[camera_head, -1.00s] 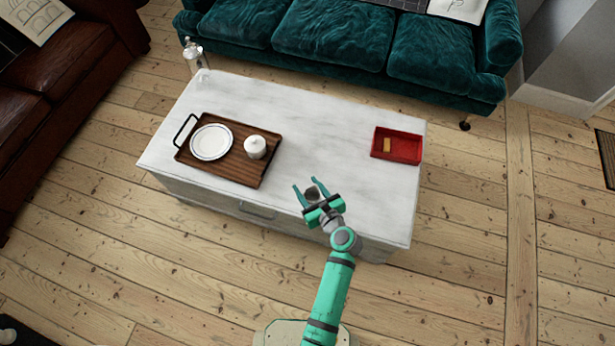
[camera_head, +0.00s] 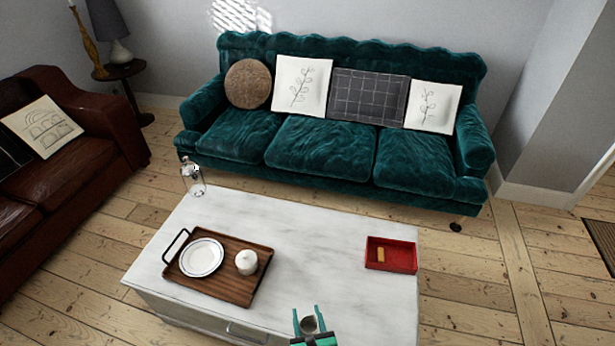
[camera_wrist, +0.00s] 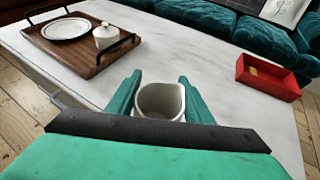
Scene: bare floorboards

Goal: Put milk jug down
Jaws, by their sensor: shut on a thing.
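The milk jug (camera_wrist: 160,100) is a small pale grey-white jug with an open top and a pouring lip, upright in the wrist view. My gripper (camera_wrist: 160,88) has its two teal fingers on either side of the jug and is shut on it. In the head view the jug (camera_head: 310,325) shows between the fingers of my gripper (camera_head: 308,318), at the near edge of the white marble-topped table (camera_head: 325,235). I cannot tell whether the jug's base touches the tabletop; its lower part is hidden by my gripper.
A wooden tray (camera_head: 240,289) with a plate (camera_head: 201,257) and a lidded white pot (camera_head: 246,262) stands on the table's left. A red box (camera_head: 391,266) with a small yellowish item is at the right. The middle tabletop is clear.

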